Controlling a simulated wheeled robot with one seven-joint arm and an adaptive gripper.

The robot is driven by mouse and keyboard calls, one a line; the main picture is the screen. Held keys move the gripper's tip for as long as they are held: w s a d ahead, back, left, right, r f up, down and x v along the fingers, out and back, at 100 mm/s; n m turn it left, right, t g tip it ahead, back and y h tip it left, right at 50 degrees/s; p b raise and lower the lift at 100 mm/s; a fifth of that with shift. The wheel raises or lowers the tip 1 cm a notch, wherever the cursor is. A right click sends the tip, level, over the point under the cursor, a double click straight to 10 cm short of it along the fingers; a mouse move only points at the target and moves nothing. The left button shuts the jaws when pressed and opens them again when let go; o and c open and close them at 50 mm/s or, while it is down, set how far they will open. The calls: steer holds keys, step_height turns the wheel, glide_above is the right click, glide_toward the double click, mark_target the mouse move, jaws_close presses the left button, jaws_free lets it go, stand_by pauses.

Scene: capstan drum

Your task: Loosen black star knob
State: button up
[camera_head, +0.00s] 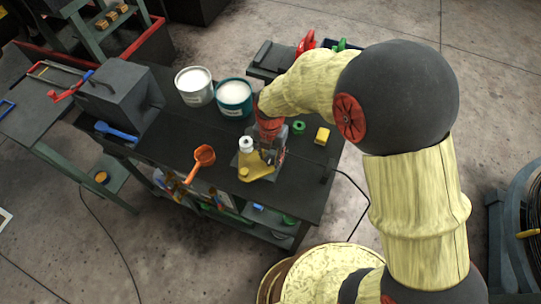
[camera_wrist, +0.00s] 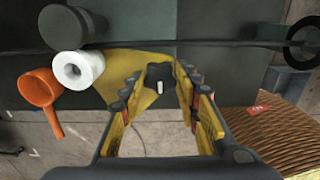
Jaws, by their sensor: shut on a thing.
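The black star knob (camera_wrist: 160,76) sits between my fingertips in the wrist view, with a small white mark on it. My gripper (camera_wrist: 160,84) is shut on it, one finger on each side. The knob stands over a yellow plate (camera_wrist: 130,62). In the head view my gripper (camera_head: 270,152) points down at the yellow plate (camera_head: 256,168) near the workbench's front edge. The knob itself is too small and covered to make out there. A white spool (camera_head: 246,145) stands on the left of the plate and also shows in the wrist view (camera_wrist: 78,70).
An orange ladle (camera_head: 203,157) lies left of the plate. A white tub (camera_head: 194,86) and a teal tub (camera_head: 234,97) stand behind. A yellow block (camera_head: 322,136) and green ring (camera_head: 298,127) lie right. A grey box (camera_head: 121,98) and blue tool (camera_head: 116,131) are far left.

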mark_target(271, 159)
steer(key=o, duration=1.2)
steer(key=shift+c, duration=0.2)
steer(key=shift+r, duration=0.1)
step_height(271, 159, up, 12)
